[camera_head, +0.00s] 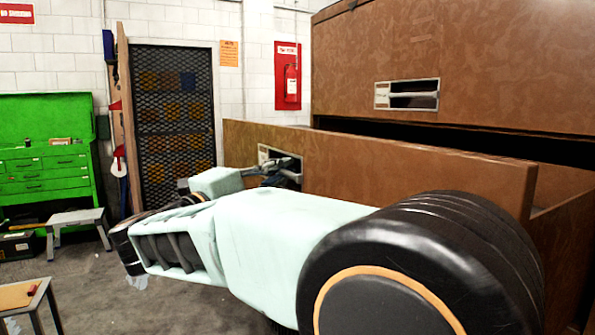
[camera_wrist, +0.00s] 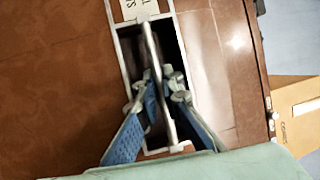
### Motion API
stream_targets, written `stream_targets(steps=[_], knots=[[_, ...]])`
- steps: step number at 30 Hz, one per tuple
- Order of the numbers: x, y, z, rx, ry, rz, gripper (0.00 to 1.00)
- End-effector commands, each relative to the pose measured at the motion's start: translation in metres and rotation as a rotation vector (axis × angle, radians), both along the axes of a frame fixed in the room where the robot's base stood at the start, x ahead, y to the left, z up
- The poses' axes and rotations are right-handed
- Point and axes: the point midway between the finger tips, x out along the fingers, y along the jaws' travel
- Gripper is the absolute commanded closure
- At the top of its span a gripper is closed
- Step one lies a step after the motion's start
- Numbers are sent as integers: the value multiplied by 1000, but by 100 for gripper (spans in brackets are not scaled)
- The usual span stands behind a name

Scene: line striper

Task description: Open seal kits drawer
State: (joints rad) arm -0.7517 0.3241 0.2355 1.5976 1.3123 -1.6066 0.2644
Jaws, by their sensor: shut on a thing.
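The brown drawer (camera_head: 400,172) stands well out from its cabinet in the head view, with its top edge and part of its inside showing at the right. Its front carries a framed recessed handle (camera_head: 263,153), partly hidden by my gripper (camera_head: 284,174). In the wrist view the handle's metal bar (camera_wrist: 151,48) crosses a dark recess, below a partly cut-off label (camera_wrist: 138,8). My gripper (camera_wrist: 163,93) is shut on this bar, with one blue-grey finger on each side. The label is too cropped to read.
Above is a brown drawer front (camera_head: 480,65), flush, with its own handle (camera_head: 408,95). A green tool chest (camera_head: 45,160), a grey step stool (camera_head: 76,220) and a small table (camera_head: 22,296) stand at the left. Grey floor (camera_head: 110,295) is clear between them and my arm.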

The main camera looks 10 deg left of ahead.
Motion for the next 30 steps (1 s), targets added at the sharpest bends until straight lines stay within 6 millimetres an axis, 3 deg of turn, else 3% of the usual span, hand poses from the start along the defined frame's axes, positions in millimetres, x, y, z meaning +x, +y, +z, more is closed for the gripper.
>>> stream_targets(steps=[6, 9, 20, 30], knots=[[0, 0, -2, 0, 3, -2, 100], [0, 0, -2, -1, 3, -1, 85], [-4, 3, -1, 0, 1, 2, 85], [-58, 36, -13, -1, 2, 5, 85]])
